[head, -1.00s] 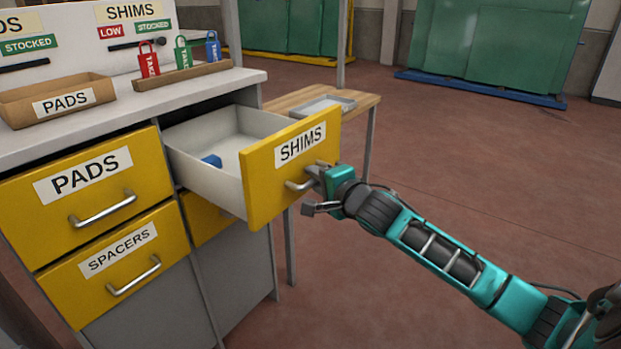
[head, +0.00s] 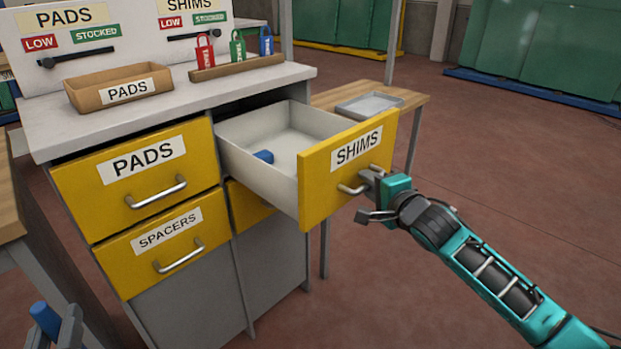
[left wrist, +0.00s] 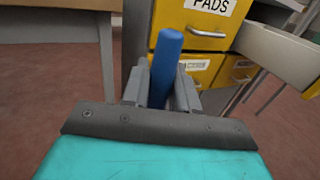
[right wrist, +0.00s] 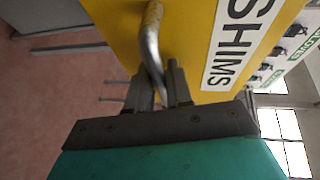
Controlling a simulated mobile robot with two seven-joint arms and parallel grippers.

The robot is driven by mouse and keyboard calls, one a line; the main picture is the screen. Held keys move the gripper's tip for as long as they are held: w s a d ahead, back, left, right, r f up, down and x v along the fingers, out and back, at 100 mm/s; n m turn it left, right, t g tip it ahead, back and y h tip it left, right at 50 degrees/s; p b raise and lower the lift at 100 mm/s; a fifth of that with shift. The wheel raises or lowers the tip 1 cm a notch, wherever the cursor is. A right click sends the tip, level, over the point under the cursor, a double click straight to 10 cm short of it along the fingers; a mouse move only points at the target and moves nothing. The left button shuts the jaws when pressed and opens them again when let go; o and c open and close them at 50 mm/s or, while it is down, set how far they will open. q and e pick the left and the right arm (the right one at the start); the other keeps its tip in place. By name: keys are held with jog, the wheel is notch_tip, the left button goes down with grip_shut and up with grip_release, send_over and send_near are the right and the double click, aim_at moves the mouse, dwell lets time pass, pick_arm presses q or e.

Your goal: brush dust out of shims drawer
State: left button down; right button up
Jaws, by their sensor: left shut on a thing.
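The shims drawer (head: 312,203) is pulled open, with a yellow front and a pale inside. A small blue object (head: 263,157) lies inside by its near left wall; no dust can be made out. My right gripper (head: 369,182) is at the drawer's metal handle (right wrist: 149,38); in the right wrist view its fingers (right wrist: 160,92) stand on both sides of the handle, but I cannot tell whether they press on it. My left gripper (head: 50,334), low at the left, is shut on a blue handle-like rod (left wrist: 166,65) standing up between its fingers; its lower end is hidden.
The closed pads drawer (head: 110,192) and spacers drawer (head: 135,262) are left of the open one. The countertop (head: 60,130) holds a pads bin (head: 85,98) and a tag rack (head: 235,68). A side table (head: 415,103) with a grey tray (head: 370,105) stands behind.

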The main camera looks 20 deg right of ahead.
aim_at(37, 306)
jog(key=shift+o, duration=0.3)
jog(key=shift+s, duration=0.1)
